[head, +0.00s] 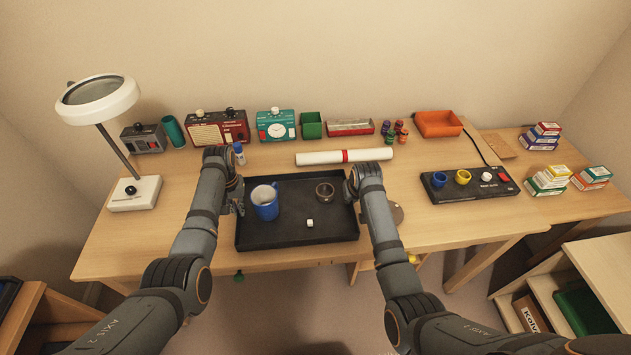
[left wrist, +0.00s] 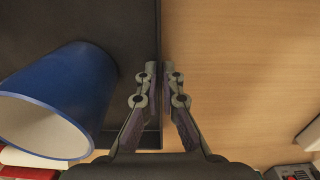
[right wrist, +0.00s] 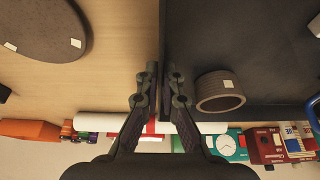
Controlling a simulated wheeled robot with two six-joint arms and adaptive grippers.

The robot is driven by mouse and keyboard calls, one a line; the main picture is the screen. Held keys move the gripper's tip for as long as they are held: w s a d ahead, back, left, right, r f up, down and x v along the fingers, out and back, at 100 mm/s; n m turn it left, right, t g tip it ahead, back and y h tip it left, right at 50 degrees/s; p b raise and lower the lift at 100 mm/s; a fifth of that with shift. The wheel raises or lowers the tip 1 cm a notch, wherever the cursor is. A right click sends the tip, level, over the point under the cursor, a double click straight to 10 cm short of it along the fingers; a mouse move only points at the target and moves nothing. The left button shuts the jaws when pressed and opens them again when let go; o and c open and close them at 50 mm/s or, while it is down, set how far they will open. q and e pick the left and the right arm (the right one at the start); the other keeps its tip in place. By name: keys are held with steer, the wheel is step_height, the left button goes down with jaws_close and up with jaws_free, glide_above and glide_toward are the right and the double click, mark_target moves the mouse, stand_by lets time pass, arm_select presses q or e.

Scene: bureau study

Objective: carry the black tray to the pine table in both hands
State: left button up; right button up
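The black tray (head: 290,235) sits at the front of the light wooden desk (head: 150,230). It holds a blue mug (head: 266,203), a dark ring-shaped item (head: 324,191) and a small white cube (head: 310,223). My left gripper (head: 238,203) is at the tray's left side; in the left wrist view its fingers (left wrist: 160,75) are closed about the rim. My right gripper (head: 352,194) is at the right side; in the right wrist view its fingers (right wrist: 162,75) pinch the opposite rim. Which surface is the pine table, I cannot tell.
A white roll (head: 320,157) with a red band lies behind the tray. A round dark disc (right wrist: 45,28) lies beside my right gripper. Another wooden table (head: 590,206) holds small boxes.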

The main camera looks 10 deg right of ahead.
arm_select(q)
steer(key=o, duration=0.5)
steer(key=shift+s+r, duration=0.15)
steer(key=shift+r, duration=0.1)
steer(key=shift+c, duration=0.2)
arm_select(e)
steer(key=o, duration=0.5)
steer(key=shift+s+r, duration=0.15)
steer(key=shift+r, duration=0.05)
steer(key=shift+c, duration=0.2)
arm_select(q)
steer(key=shift+r, duration=0.15)
step_height(320, 180, up, 12)
steer(key=shift+f, duration=0.2)
arm_select(e)
steer(key=v, duration=1.2)
arm_select(q)
steer(key=shift+f, duration=0.1)
arm_select(e)
steer(key=shift+f, duration=0.1)
